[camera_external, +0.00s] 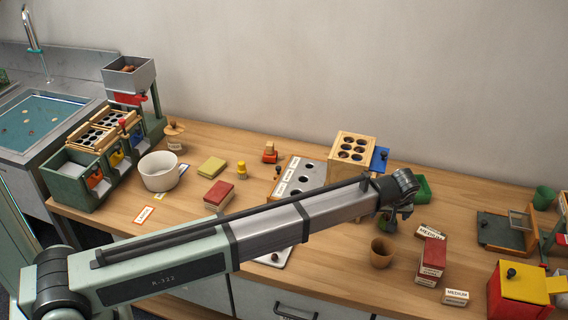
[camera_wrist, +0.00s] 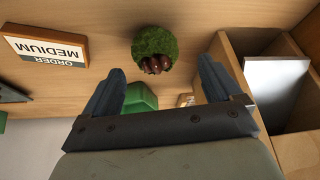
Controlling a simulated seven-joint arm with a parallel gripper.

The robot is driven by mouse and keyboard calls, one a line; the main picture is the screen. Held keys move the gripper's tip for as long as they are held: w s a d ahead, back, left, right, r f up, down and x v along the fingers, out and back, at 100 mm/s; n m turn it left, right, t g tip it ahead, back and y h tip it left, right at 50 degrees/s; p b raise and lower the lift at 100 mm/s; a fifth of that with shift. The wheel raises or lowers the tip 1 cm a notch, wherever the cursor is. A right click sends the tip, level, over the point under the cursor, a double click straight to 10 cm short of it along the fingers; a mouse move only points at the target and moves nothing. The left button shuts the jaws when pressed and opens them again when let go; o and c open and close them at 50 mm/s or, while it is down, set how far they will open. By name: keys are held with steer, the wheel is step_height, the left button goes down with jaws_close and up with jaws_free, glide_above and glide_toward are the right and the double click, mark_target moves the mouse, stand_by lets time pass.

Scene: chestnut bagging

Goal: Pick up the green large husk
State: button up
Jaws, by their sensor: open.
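The green large husk (camera_wrist: 154,42) is a round, fuzzy green ball with brown chestnuts showing in its opening. In the wrist view it lies on the wooden tabletop, just beyond my fingertips and between their lines. My gripper (camera_wrist: 160,66) is open, with one dark finger on each side and nothing between the tips. In the external view my gripper (camera_external: 393,217) points down over the counter, right of the wooden box with holes. The husk is mostly hidden there behind my gripper, and I cannot make it out clearly.
A MEDIUM order card (camera_wrist: 45,50) lies left of the husk. A wooden compartment box (camera_wrist: 262,45) stands close on the right. A green block (camera_wrist: 140,97) shows between my fingers' bases.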

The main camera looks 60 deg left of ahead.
steer(key=x, duration=0.4)
steer(key=shift+w+d+f, duration=0.2)
steer(key=shift+f, duration=0.05)
steer(key=c, duration=1.1)
steer(key=shift+r, duration=0.2)
